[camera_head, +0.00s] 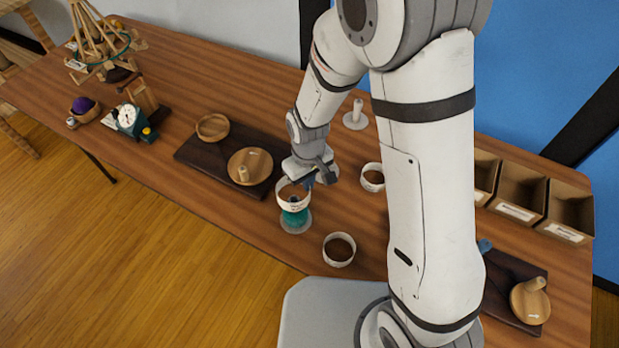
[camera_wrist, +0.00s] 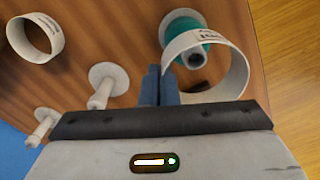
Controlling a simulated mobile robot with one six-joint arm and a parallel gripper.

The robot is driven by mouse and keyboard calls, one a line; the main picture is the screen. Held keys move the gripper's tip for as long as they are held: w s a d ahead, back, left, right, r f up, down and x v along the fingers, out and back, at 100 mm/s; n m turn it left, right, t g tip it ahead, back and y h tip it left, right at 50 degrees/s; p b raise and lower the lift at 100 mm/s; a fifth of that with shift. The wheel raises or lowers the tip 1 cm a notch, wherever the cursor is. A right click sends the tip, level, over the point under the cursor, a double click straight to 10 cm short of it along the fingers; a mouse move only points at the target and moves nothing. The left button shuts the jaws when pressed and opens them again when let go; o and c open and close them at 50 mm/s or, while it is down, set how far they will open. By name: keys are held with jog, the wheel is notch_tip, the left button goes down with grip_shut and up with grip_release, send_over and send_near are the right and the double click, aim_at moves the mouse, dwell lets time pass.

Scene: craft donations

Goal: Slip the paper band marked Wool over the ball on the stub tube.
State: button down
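My gripper (camera_wrist: 162,88) is shut on the wall of a white paper band (camera_wrist: 232,72), which also shows in the head view (camera_head: 282,193). The lettering on this band is too small to read surely. A teal ball (camera_head: 296,219) stands on the stub tube's pale round base (camera_head: 297,230). The band is just above the ball, and most of the ball shows below its rim. In the wrist view the ball (camera_wrist: 181,29) and the grey tube end (camera_wrist: 196,59) show partly through the band's opening. I cannot tell whether band and ball touch.
Two other paper bands stand nearby, one behind right (camera_head: 372,187) and one in front right (camera_head: 340,262). A white peg (camera_head: 355,118) stands behind. A dark mat with wooden dishes (camera_head: 190,152) lies left. Open wooden bins (camera_head: 517,212) stand right. Bare table lies left of the ball.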

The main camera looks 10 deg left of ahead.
jog(key=shift+f+b, duration=2.4)
jog(key=shift+f, duration=1)
jog(key=shift+s+f, duration=0.15)
jog(key=shift+f, duration=0.1)
jog(key=c, duration=1.6)
grip_release()
notch_tip(320, 180, up, 7)
jog(key=shift+f+b, duration=0.1)
jog(key=shift+b, duration=0.2)
jog(key=shift+r, duration=0.6)
